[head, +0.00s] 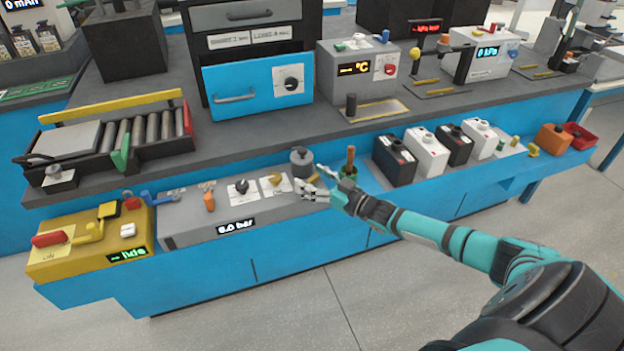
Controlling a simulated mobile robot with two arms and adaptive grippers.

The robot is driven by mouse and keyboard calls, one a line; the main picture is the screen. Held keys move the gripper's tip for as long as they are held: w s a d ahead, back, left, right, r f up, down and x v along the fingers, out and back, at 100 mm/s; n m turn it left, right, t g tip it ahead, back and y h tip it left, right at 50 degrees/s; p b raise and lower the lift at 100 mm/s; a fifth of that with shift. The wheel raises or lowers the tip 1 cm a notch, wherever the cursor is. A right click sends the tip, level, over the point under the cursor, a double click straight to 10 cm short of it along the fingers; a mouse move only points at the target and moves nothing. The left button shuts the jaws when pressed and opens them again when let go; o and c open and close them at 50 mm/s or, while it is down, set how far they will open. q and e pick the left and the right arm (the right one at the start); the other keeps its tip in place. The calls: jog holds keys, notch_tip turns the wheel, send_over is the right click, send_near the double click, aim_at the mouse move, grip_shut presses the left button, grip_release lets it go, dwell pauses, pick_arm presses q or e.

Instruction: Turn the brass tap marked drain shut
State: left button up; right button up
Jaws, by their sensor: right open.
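A small brass-yellow tap (274,180) sits on a white label on top of the grey panel box (185,233) with the "6.0 bar" display. The label's writing is too small to read, so I cannot confirm it says drain. My right gripper (313,181) is open and empty, just right of this tap, reaching in from the right over the box's right end. It appears apart from the tap. A black knob (241,187) on its own label stands left of the tap. My left gripper is not in view.
A grey cylinder (301,163) stands close behind the gripper. A yellow unit (85,255) with a red handle is at far left. Black and white batteries (427,152) stand to the right.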

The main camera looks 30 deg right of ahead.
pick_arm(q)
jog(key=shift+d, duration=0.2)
pick_arm(e)
jog(key=shift+w, duration=0.1)
jog(key=shift+c, duration=0.4)
jog(key=c, duration=1.1)
jog(key=shift+a+r+h+p, duration=0.1)
jog(key=shift+h+p, duration=0.2)
jog(key=shift+p, duration=0.25)
jog(key=m+h+p, duration=0.4)
jog(key=h+p, duration=0.1)
jog(key=p, duration=0.1)
jog(key=shift+a+t+h+p, duration=0.1)
jog(key=shift+t+h+p, duration=0.2)
jog(key=shift+t, duration=0.1)
pick_arm(q)
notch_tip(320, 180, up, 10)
jog(key=p, duration=0.2)
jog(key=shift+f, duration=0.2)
pick_arm(e)
jog(key=shift+m+h, duration=1.1)
jog(key=shift+h, duration=0.6)
jog(key=shift+g, duration=0.3)
jog(key=o, duration=1.2)
